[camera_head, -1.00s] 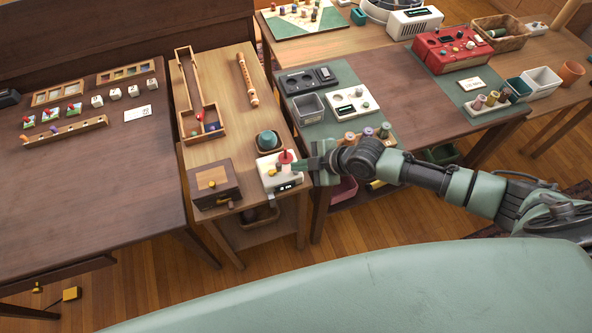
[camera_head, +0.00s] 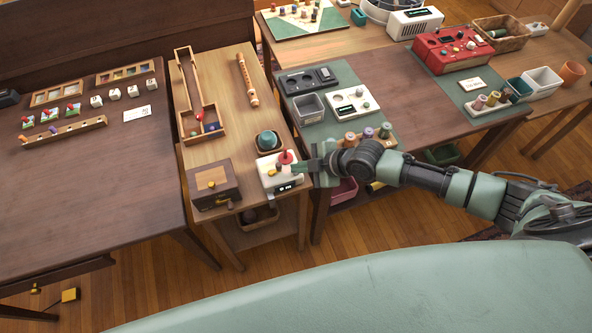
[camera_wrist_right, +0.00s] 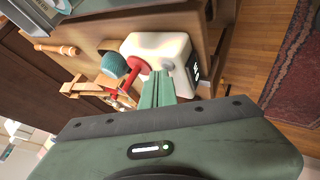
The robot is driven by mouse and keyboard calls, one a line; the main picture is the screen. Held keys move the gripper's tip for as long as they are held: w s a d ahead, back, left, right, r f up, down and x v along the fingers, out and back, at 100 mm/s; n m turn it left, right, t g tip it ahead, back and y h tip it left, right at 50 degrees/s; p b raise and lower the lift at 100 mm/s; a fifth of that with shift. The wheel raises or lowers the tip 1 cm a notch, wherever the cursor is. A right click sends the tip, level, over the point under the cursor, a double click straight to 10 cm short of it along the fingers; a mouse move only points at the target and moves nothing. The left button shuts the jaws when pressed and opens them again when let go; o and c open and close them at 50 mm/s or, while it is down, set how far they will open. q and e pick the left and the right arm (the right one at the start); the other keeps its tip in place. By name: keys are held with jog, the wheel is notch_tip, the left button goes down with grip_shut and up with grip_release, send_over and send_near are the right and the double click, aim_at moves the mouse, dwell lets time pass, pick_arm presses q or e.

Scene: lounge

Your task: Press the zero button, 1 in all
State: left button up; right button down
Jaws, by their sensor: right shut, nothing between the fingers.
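A small white device (camera_head: 268,176) with a dark display (camera_head: 287,188) stands at the front right corner of the narrow wooden table. It also shows in the right wrist view (camera_wrist_right: 146,46), with a grey round button (camera_wrist_right: 168,65) on its top. A red part (camera_head: 285,157) stands up beside my fingers and partly covers the device. My right gripper (camera_head: 299,167) is shut and empty, over the device's right side. In the right wrist view its fingertips (camera_wrist_right: 158,76) are close to the button; I cannot tell whether they touch it. The display's digits are too small to read. My left gripper is not in view.
A wooden tray with balls (camera_head: 196,100) lies further back. A table with a green mat (camera_head: 318,132) is to the right.

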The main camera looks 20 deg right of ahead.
jog(key=shift+r, duration=0.1)
jog(key=shift+r+p, duration=0.65)
jog(key=shift+r, duration=0.05)
notch_tip(320, 180, up, 5)
jog(key=p, duration=0.4)
dwell(0.5)
dwell(0.4)
